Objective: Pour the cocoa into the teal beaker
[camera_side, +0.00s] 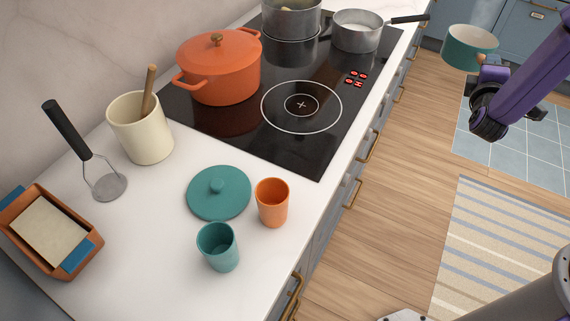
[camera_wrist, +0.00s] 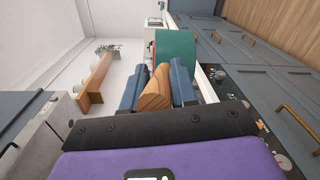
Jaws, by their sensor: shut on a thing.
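The teal beaker (camera_side: 218,250) stands upright on the white counter near its front edge; its inside looks dark teal with no cocoa visible. My gripper (camera_side: 491,74) is at the upper right in the side view, over the floor and well away from the beaker. It holds a teal pan (camera_side: 468,50) with a pale inside, roughly upright. In the wrist view, the blue fingers are shut on the pan's wooden handle (camera_wrist: 155,92), and the teal pan wall (camera_wrist: 175,52) shows beyond it. Cocoa inside the pan cannot be made out.
An orange beaker (camera_side: 272,205) stands close behind the teal one, beside a teal lid (camera_side: 205,203). An orange pot (camera_side: 222,72) and two grey pans sit on the black hob (camera_side: 318,140). A cream crock (camera_side: 143,135), a masher (camera_side: 75,135) and a terracotta dish are left.

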